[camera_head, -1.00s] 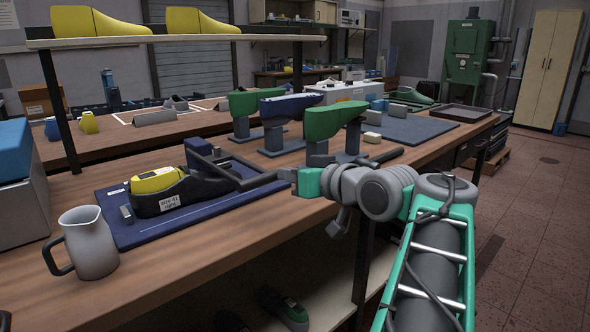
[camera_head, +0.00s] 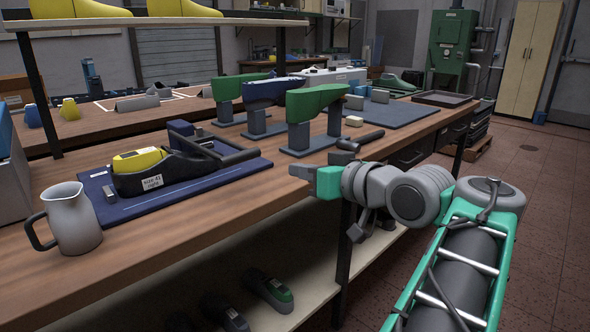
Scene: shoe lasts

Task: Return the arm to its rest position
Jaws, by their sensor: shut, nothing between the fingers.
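My arm reaches in from the lower right in the head view. My gripper (camera_head: 303,172) is a small grey tip beyond a green wrist piece. It is shut and empty, near the front edge of the workbench (camera_head: 190,228). To its left, a black fixture (camera_head: 180,172) with a "size 41 right" label lies on a dark blue mat (camera_head: 130,208). A yellow piece (camera_head: 139,159) sits in the fixture. The gripper is apart from the fixture and its black handle.
Green and navy lasts stand on posts (camera_head: 318,102) behind my gripper. A hammer (camera_head: 360,140) lies near the bench edge. A grey pitcher (camera_head: 70,218) stands at the left. A lower shelf (camera_head: 300,290) holds shoes. The floor (camera_head: 545,190) at right is clear.

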